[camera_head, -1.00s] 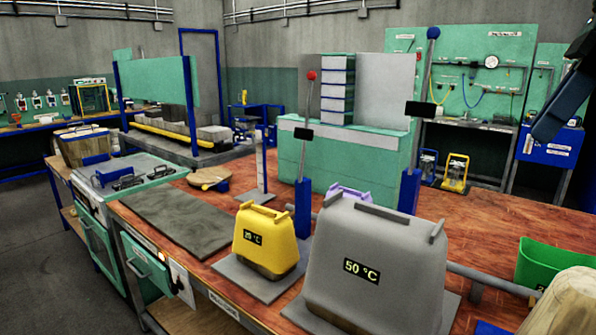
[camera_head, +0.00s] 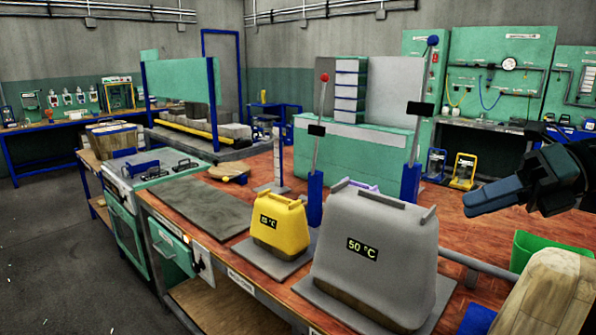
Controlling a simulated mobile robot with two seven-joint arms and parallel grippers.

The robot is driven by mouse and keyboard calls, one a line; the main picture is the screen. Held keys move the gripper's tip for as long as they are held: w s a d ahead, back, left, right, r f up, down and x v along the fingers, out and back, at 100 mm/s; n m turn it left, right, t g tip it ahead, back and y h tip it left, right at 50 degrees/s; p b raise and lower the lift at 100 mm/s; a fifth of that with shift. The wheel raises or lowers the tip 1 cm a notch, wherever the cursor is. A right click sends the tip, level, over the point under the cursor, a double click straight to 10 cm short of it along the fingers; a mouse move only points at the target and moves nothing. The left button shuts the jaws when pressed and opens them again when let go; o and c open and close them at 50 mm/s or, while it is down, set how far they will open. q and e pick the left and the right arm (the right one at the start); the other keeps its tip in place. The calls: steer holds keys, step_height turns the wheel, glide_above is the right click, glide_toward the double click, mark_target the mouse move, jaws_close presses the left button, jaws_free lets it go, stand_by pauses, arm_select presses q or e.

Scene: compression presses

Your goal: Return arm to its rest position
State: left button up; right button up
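My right gripper (camera_head: 472,202) reaches in from the right edge, with dark blue fingers pointing left and a black wrist (camera_head: 562,172) behind them. It is above the right part of the wooden bench, apart from the things there. I see nothing in it, but the fingers overlap in this view, so I cannot tell if they are open or shut. My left gripper is not in view. A grey press marked 50 °C (camera_head: 375,255) and a smaller yellow press marked 25 °C (camera_head: 280,226) stand on the bench (camera_head: 470,237).
Two upright levers, one with a red knob (camera_head: 323,77) and one with a blue knob (camera_head: 432,40), rise behind the presses. A green bin (camera_head: 535,246) and a wooden block (camera_head: 545,295) are at the lower right, below my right gripper. The grey slab (camera_head: 203,207) is bare.

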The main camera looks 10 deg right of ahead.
steer(key=w+a+f+m+t+h+p, duration=0.15)
steer(key=f+m+t, duration=0.45)
steer(key=f+m, duration=0.7)
steer(key=a+f+m+t+h, duration=0.25)
steer(key=f+m+t, duration=0.25)
steer(key=f+m, duration=0.85)
steer(key=s+a+f+m+g+h+p, duration=0.1)
steer(key=s+a+f+m+g+h, duration=0.3)
steer(key=s+a+f+m, duration=0.6)
steer(key=s+a+f+g, duration=0.1)
steer(key=s+a+f, duration=0.2)
steer(key=f, duration=0.3)
steer(key=shift+s+a+f, duration=0.15)
steer(key=shift+a+f, duration=0.15)
steer(key=shift+a, duration=0.45)
steer(key=shift+m, duration=0.25)
